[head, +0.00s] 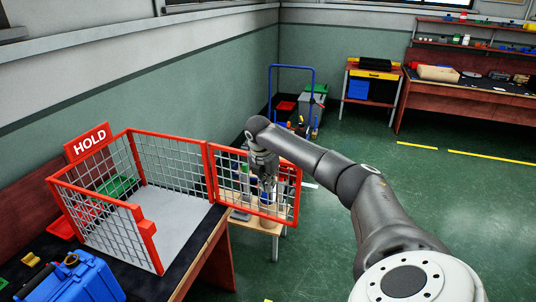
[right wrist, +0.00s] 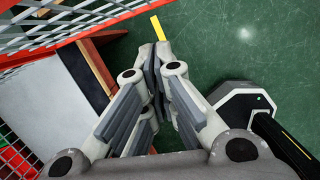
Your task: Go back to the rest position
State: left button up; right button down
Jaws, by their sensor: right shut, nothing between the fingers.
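My right gripper (head: 266,190) hangs pointing down at the mesh gate, beyond the edge of the bench. In the right wrist view its fingers (right wrist: 158,65) are closed together with nothing between them, above green floor. The red-framed wire gate (head: 298,190) stands swung out to the right of the cage; whether the gripper touches it I cannot tell. Red-framed mesh also shows at the upper left of the right wrist view (right wrist: 70,38). My left gripper is in neither view.
The mesh cage (head: 131,134) with a HOLD sign (head: 88,142) stands on the bench, its grey floor bare. A blue case (head: 85,282) lies at the front left. A small wooden table (head: 262,228) stands behind the gate. Green floor (head: 440,205) is clear to the right.

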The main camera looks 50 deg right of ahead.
jog(key=a+f+m+t+b, duration=0.1)
jog(key=a+f+m, duration=0.25)
jog(key=f, duration=0.75)
jog(key=a+f+m, duration=0.2)
jog(key=a+f, duration=0.2)
jog(key=f, duration=0.8)
jog(key=s+a+f+m, duration=0.25)
jog(key=s+f, duration=0.25)
jog(key=f, duration=0.3)
jog(key=s+a+f+m, duration=0.1)
jog(key=s+a+f, duration=0.35)
jog(key=f, duration=0.25)
jog(key=s+a+f+m+y+b, duration=0.1)
jog(key=s+a+f+m, duration=0.1)
jog(key=s+a+f, duration=0.6)
jog(key=s+a+f+m+y, duration=0.1)
jog(key=s+a+f+m, duration=0.15)
jog(key=s+f, duration=0.65)
jog(key=s+a+f+m, duration=0.1)
jog(key=s+a, duration=0.3)
jog(key=s, duration=0.6)
jog(key=s+a+f+m, duration=0.1)
jog(key=s+a+m, duration=0.2)
jog(key=s, duration=0.7)
jog(key=a, duration=0.2)
jog(key=shift+a+y+b, duration=0.3)
jog(key=shift+y, duration=0.1)
